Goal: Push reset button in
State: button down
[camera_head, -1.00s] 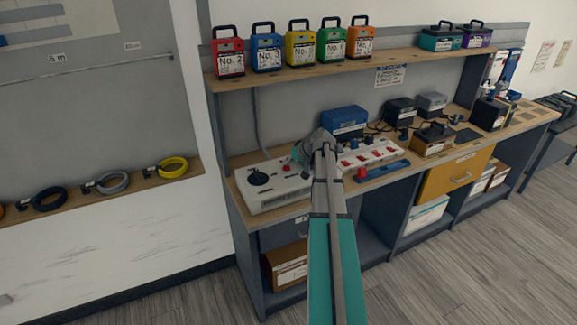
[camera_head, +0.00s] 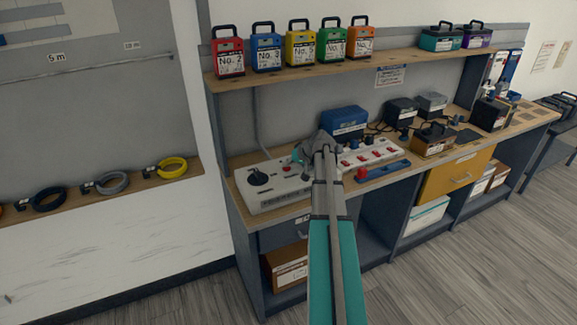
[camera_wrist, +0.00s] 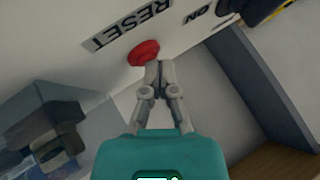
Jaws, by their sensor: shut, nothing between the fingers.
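The red reset button (camera_wrist: 144,53) shows in the wrist view on a white panel, beside a label reading RESET (camera_wrist: 131,25). My gripper (camera_wrist: 158,64) is shut and empty, with its fingertips right at the button's lower right edge; I cannot tell whether they touch it. In the head view the white control box (camera_head: 277,202) lies on the bench, with a black dial (camera_head: 258,177) and small red parts on its top. My gripper (camera_head: 299,155) is over the right end of this box, and my arm hides part of that area.
A white strip with red switches (camera_head: 370,154) and a blue bar with a red knob (camera_head: 382,170) lie to the right. A blue box (camera_head: 344,121) stands behind. Several coloured packs (camera_head: 300,48) line the shelf above. The floor in front is clear.

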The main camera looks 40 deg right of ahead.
jog(key=shift+r, duration=0.2)
jog(key=shift+r+p, duration=0.95)
jog(key=shift+p, duration=0.15)
jog(key=shift+r+p, duration=2.5)
jog(key=shift+p, duration=0.05)
